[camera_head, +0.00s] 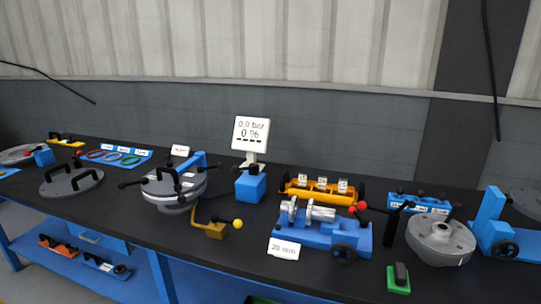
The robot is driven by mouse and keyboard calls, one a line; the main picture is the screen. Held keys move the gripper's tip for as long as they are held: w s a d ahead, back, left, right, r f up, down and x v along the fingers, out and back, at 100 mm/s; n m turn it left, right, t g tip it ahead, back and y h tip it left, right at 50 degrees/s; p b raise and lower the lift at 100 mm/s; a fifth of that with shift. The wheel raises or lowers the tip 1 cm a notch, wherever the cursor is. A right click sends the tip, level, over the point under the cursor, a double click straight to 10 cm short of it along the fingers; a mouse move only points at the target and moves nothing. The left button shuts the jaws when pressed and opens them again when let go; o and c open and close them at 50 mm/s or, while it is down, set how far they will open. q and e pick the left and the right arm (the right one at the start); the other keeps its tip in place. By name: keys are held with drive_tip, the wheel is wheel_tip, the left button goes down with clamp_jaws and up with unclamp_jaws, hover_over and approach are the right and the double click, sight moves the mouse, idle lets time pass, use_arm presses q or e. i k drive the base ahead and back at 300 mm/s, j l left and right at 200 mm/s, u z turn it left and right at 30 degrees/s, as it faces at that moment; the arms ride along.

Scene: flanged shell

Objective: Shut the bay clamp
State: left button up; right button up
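I cannot tell for sure which fixture is the bay clamp. A yellow-knobbed lever (237,224) on a brass-coloured block (214,230) stands at the bench's front edge, beside a grey flanged shell (174,190) with black handles. Further right, a blue fixture (322,232) carries silver cylindrical parts (312,212) and a black handwheel (344,252). Whether any of these is open or shut is too small to tell. Neither of my grippers shows.
A display (251,134) reading 0.0 bar stands behind a blue block (250,186). An orange rack (318,193), a grey round flange (440,240) and a green block with a black top (399,279) crowd the right. A grey lid (72,181) with two handles lies left.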

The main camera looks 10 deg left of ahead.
sight(79, 153)
drive_tip(key=j, duration=0.6)
drive_tip(key=i+j+u, duration=0.1)
drive_tip(key=j, duration=0.55)
drive_tip(key=i+j, duration=0.1)
drive_tip(key=j, duration=1.15)
drive_tip(key=i+u, duration=0.05)
